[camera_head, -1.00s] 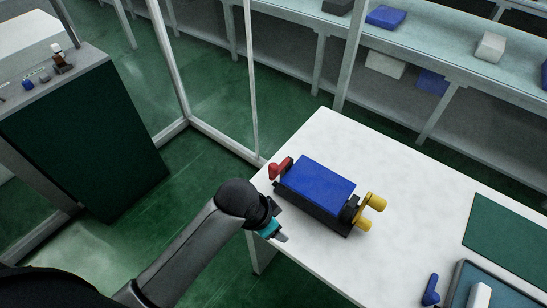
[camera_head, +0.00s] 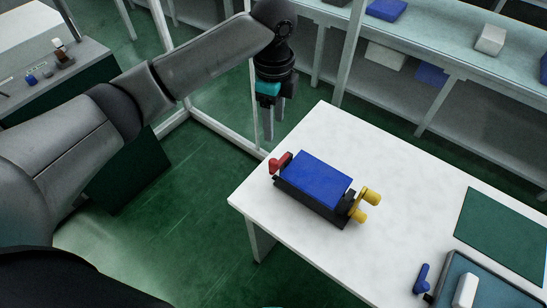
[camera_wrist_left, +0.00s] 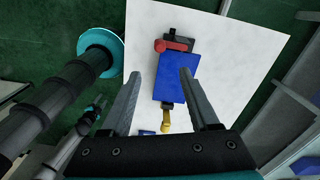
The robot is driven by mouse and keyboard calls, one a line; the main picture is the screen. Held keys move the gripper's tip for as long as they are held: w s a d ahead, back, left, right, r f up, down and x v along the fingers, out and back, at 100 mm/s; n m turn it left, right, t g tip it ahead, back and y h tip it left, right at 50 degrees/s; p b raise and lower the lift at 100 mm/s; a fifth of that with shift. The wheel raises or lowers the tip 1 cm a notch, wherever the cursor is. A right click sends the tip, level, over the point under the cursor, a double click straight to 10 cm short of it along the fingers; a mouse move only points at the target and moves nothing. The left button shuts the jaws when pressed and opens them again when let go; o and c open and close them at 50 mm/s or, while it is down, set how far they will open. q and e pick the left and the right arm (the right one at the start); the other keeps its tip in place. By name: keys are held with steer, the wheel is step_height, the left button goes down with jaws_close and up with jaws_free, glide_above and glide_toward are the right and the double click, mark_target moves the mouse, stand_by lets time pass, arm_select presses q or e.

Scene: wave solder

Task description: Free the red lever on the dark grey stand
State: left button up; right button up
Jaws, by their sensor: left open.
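The red lever (camera_head: 280,162) is at the left end of the dark grey stand (camera_head: 312,208) on the white table. It also shows in the left wrist view (camera_wrist_left: 172,45), lying across the stand's end. A blue block (camera_head: 317,176) covers most of the stand's top. A yellow handle (camera_head: 367,206) is at the opposite end. My left gripper (camera_head: 268,138) is open and empty, pointing down, above and behind the lever and apart from it. In the left wrist view, its fingers (camera_wrist_left: 160,74) spread on both sides of the blue block, well above it.
The white table (camera_head: 400,190) has free room around the stand. A green mat (camera_head: 505,235), a blue lever (camera_head: 422,278) and a tray (camera_head: 512,292) are at the right. A metal post (camera_head: 350,55) and a shelf (camera_head: 440,60) stand behind the table.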

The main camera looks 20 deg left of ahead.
mark_target(273, 160)
arm_select(q)
step_height(273, 160, down, 15)
steer(key=shift+a+f+b, duration=0.1)
steer(key=shift+b, duration=0.65)
jaws_close()
stand_by(1.1)
